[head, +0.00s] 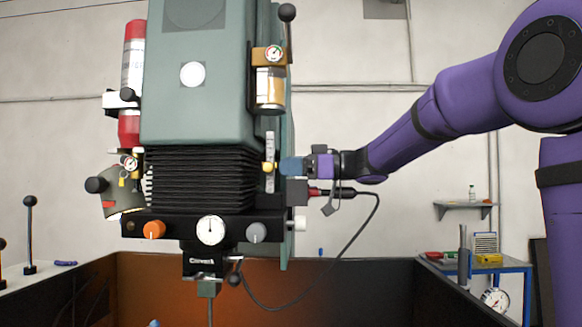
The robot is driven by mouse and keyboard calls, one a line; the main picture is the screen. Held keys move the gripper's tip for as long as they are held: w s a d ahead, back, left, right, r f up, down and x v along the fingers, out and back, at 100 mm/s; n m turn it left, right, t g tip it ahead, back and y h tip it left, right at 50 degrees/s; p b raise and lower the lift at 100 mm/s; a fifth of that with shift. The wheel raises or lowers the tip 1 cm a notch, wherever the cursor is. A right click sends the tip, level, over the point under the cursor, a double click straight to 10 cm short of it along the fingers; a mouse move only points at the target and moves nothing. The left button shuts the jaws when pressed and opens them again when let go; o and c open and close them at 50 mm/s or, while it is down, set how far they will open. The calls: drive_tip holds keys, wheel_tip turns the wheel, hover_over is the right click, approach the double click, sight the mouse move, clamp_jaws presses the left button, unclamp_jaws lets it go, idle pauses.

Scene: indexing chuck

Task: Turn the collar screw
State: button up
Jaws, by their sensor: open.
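A small yellow collar with a knob (268,167) sits on a pale upright scale bar (270,140) on the right side of the green machine (203,80). It looks like the collar screw, but it is too small here to make out its details. My gripper (285,166) has blue fingertips and comes in level from the right. Its tips are just right of the yellow knob, and I cannot tell whether they touch it. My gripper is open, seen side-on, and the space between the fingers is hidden.
A red-ended black cable (345,192) hangs just below my gripper. A gauge with an amber bowl (270,88) and a black-ball lever (288,14) are above it. An orange knob (154,230) and a dial (210,230) are on the machine's front. A blue side table (512,268) stands right.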

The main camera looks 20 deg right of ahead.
drive_tip(key=shift+c, duration=0.5)
clamp_jaws()
drive_tip(key=shift+m, duration=0.8)
drive_tip(key=shift+o, duration=0.5)
unclamp_jaws()
drive_tip(key=shift+d, duration=0.1)
drive_tip(key=v, duration=1)
drive_tip(key=shift+s+d, duration=0.2)
drive_tip(key=shift+d, duration=0.1)
drive_tip(key=shift+s+r, duration=0.1)
